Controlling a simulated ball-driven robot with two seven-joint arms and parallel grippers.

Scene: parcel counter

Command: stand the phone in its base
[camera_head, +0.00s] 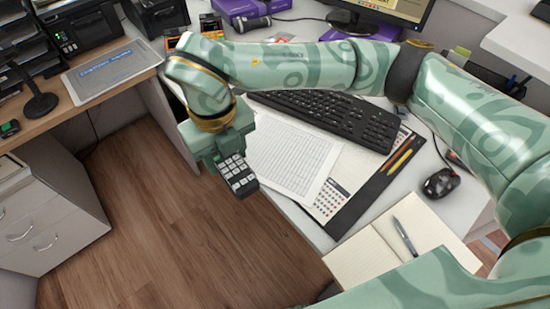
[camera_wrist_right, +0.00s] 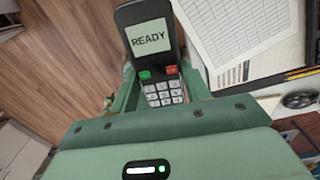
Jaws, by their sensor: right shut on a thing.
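My right gripper (camera_head: 225,147) is shut on a black handset phone (camera_head: 240,178) with pale keys. The phone hangs below the jaws, tilted, over the gap beside the right desk's edge. In the right wrist view the phone (camera_wrist_right: 150,47) sits between the fingers, its screen reading READY, with a green and a red key above the keypad. A black stand with a round foot (camera_head: 39,106) is on the left counter. I cannot tell for sure which black item is the phone's base. My left gripper is not in view.
A grey mat (camera_head: 103,71) lies on the left counter by a black machine (camera_head: 80,28). The right desk holds papers (camera_head: 290,155), a keyboard (camera_head: 335,115), a mouse (camera_head: 440,183) and an open notebook (camera_head: 385,250). Wooden floor (camera_head: 140,210) shows between the desks.

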